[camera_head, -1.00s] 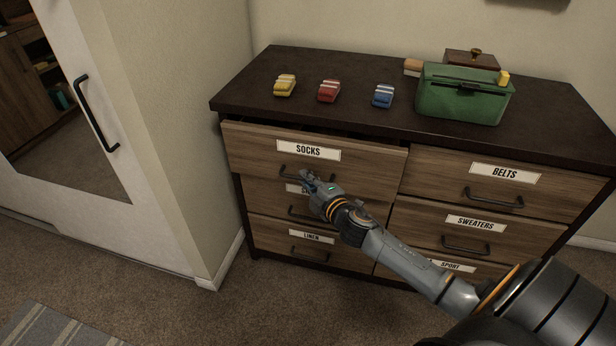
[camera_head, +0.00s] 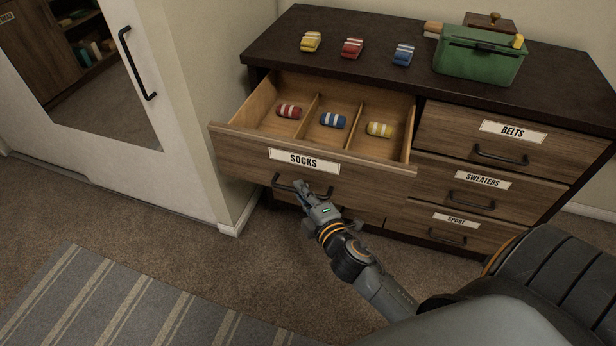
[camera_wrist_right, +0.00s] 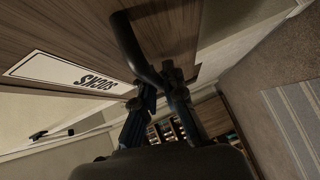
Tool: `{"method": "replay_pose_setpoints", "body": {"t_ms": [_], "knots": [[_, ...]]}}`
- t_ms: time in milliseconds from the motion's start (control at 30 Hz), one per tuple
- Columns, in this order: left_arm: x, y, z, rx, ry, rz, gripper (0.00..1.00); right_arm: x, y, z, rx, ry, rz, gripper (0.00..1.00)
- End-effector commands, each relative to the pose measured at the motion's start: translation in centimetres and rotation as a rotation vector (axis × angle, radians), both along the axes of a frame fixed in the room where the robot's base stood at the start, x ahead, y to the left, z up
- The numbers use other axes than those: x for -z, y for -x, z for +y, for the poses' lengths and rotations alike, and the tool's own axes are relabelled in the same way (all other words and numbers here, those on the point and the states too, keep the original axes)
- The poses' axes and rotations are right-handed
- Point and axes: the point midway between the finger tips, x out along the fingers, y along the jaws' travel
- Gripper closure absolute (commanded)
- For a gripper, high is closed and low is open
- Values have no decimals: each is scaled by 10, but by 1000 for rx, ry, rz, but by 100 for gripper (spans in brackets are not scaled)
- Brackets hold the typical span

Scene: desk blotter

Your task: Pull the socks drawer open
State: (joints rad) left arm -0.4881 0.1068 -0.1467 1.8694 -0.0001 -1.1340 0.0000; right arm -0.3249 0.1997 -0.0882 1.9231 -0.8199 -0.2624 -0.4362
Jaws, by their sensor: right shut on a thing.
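The socks drawer (camera_head: 235,143) at the top left of the dresser stands well open. Its label reads SOCKS (camera_head: 304,161), and the label also shows in the right wrist view (camera_wrist_right: 75,75). Inside are three compartments, with a red striped sock roll (camera_head: 289,111) in the left one, a blue one (camera_head: 333,121) in the middle and a yellow one (camera_head: 379,129) in the right. My right gripper (camera_head: 303,188) is shut on the drawer's black handle (camera_head: 284,186); the handle also shows in the right wrist view (camera_wrist_right: 135,45). My left gripper is not in view.
On the dresser top (camera_head: 360,75) lie yellow (camera_head: 311,41), red (camera_head: 351,48) and blue (camera_head: 403,55) striped rolls, and a green box (camera_head: 478,66). The belts drawer (camera_head: 450,130) and those below it are shut. A mirrored white door (camera_head: 180,150) stands left. Carpet and a striped rug (camera_head: 110,300) lie in front.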

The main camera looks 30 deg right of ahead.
Motion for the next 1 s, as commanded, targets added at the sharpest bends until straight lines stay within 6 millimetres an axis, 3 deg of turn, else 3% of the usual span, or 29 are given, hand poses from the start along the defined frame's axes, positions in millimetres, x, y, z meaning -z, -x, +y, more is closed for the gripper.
{"method": "replay_pose_setpoints", "body": {"t_ms": [200,600,633,733,1000], "knots": [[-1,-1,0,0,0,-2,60,1,10,11,1,1,1,100],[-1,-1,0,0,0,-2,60,1,11,12,1,1,2,100],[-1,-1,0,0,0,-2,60,1,11,12,0,1,1,86],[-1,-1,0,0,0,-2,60,1,11,12,0,1,1,66],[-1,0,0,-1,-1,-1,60,0,11,12,0,1,0,66]]}}
